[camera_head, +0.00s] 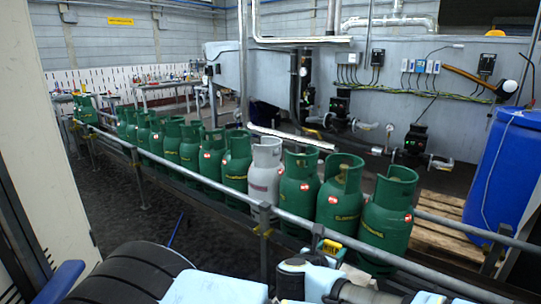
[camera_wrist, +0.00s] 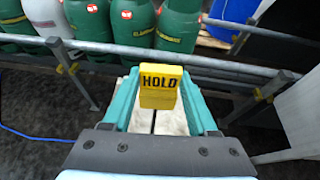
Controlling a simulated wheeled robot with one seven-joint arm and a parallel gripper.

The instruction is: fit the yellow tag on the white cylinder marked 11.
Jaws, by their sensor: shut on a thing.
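My gripper (camera_wrist: 155,105) is shut on the yellow tag (camera_wrist: 160,88), which reads HOLD in the wrist view. One white cylinder (camera_head: 265,172) stands upright in the row of green ones. Its marking is too small to read in the head view. It also shows at the top left of the wrist view (camera_wrist: 45,14), cut off by the picture's edge. The tag is apart from it, on the near side of the rails and to its right in the wrist view.
Several green cylinders (camera_head: 386,220) stand close on both sides of the white one. A grey front rail (camera_head: 335,238) runs between my gripper and the cylinders, with a rail post (camera_head: 264,245) near the white one. A blue drum (camera_head: 503,175) stands at the right.

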